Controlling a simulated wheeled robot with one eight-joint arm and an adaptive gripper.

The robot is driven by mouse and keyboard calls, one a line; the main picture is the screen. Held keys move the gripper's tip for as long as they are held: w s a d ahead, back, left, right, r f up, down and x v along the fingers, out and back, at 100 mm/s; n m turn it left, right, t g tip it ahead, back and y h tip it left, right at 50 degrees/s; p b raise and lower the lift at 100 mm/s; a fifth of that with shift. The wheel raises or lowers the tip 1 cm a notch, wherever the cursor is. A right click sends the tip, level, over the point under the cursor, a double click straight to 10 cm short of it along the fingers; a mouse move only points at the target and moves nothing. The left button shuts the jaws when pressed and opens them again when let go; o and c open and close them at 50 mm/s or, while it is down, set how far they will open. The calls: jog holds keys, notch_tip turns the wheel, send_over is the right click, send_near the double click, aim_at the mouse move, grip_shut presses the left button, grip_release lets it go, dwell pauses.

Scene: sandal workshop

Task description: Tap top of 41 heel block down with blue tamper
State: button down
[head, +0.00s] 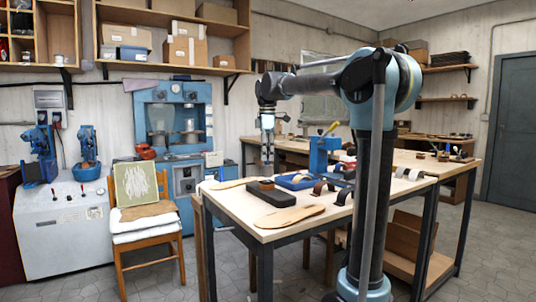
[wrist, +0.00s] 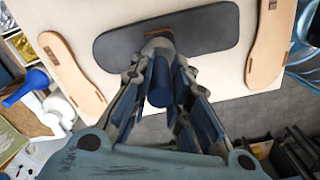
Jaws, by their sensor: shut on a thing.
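My gripper (wrist: 163,75) is shut on the blue tamper (wrist: 160,88), a short blue cylinder between its fingers. In the head view my gripper (head: 267,163) points down above the front left of the table. Below it a dark rounded slab (wrist: 110,48) lies on the light tabletop, and shows in the head view too (head: 288,201). A small heel block (wrist: 157,41) sits on the slab, just beyond the tamper in the wrist view; the tamper and fingers hide part of it. No number is readable. I cannot tell whether the tamper touches the block.
Tan sandal soles lie on both sides of the slab, left (wrist: 72,70) and right (wrist: 268,40). A blue tray (head: 298,182) and a blue upright tool (head: 322,155) stand behind it. Straps lie to the right. A chair (head: 146,225) stands left of the table.

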notch_tip(320, 180, down, 2)
jog(key=shift+r, duration=1.7)
jog(key=shift+r, duration=0.1)
jog(key=shift+r, duration=1.9)
